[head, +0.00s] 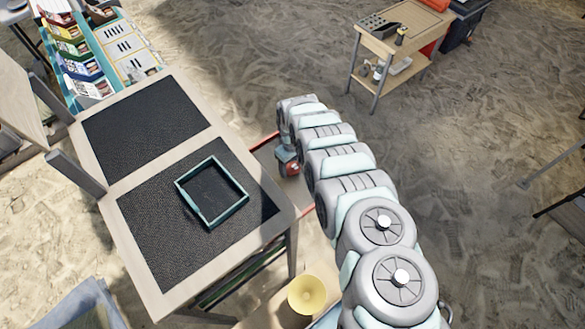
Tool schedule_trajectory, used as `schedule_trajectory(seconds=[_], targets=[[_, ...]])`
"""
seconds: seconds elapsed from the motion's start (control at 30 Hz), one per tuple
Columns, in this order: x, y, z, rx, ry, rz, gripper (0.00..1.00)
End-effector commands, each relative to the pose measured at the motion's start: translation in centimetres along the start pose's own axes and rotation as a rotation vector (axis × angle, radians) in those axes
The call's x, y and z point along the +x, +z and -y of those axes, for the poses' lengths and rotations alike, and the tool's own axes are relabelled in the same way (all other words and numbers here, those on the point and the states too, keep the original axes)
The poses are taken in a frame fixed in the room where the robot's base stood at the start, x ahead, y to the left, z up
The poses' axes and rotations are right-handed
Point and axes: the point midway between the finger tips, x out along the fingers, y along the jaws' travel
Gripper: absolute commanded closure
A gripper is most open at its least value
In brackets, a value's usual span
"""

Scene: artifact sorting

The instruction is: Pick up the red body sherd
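My gripper (289,167) is at the end of my arm, low beside the right edge of the sorting table, over a red-edged surface (267,149). It is small in the head view and partly hidden by my arm, so its fingers cannot be made out. A small red patch (293,169) shows right at the gripper. I cannot tell whether it is the red body sherd or a part of the gripper. No other sherd can be made out.
The sorting table (104,184) has two dark mats. An empty-looking teal square tray (181,196) lies on the nearer mat. A yellow bowl-like object (307,294) is below. Coloured bins (72,48) stand at upper left, a wooden cart (408,26) at upper right.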

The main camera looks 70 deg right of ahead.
Motion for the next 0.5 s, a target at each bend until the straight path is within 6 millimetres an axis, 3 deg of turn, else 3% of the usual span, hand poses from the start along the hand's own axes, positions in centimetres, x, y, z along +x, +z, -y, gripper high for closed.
schedule_trajectory(seconds=[0.5], targets=[[0.0, -0.01, 0.0, 0.0, 0.0, 0.0, 0.75]])
